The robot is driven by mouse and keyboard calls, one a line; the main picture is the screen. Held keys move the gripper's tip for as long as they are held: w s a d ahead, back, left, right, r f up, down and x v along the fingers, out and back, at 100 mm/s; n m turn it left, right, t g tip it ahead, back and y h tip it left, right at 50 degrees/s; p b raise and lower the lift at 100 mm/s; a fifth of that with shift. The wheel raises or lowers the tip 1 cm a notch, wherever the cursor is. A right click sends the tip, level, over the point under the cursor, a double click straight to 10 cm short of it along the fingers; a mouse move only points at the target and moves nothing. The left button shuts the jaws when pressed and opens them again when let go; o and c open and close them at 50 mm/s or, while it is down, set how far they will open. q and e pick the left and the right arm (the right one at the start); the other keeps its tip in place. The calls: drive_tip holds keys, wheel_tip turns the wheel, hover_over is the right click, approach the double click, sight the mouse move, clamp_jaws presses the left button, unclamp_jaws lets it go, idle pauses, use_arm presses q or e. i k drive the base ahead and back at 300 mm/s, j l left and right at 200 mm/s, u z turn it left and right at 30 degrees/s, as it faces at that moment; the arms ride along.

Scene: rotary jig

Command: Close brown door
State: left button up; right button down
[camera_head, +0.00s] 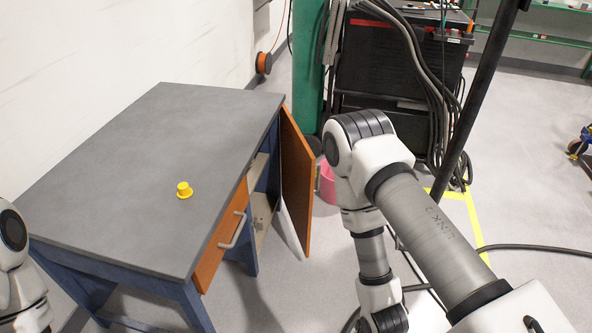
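The brown door (297,182) is on the right side of the grey-topped workbench (150,150). It stands swung out from the cabinet opening, so the shelf inside (259,184) shows. A brown drawer front (218,242) with a metal handle (234,230) is nearer to me and looks closed. My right arm (372,255) hangs to the right of the door, apart from it. Its gripper is below the picture's bottom edge. Part of my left arm (14,262) shows at the left edge; its gripper is out of view.
A small yellow object (184,190) stands on the bench top. Behind the door are a green post (308,60), a pink bucket (328,184) and a black cabinet with hanging cables (390,70). A black pole (482,95) and floor cables (540,247) are on the right.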

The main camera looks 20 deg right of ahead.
sight(298, 165)
drive_tip(key=l+u, duration=0.35)
drive_tip(key=l, duration=2.7)
drive_tip(key=i+l+z, duration=0.25)
drive_tip(key=l, duration=0.2)
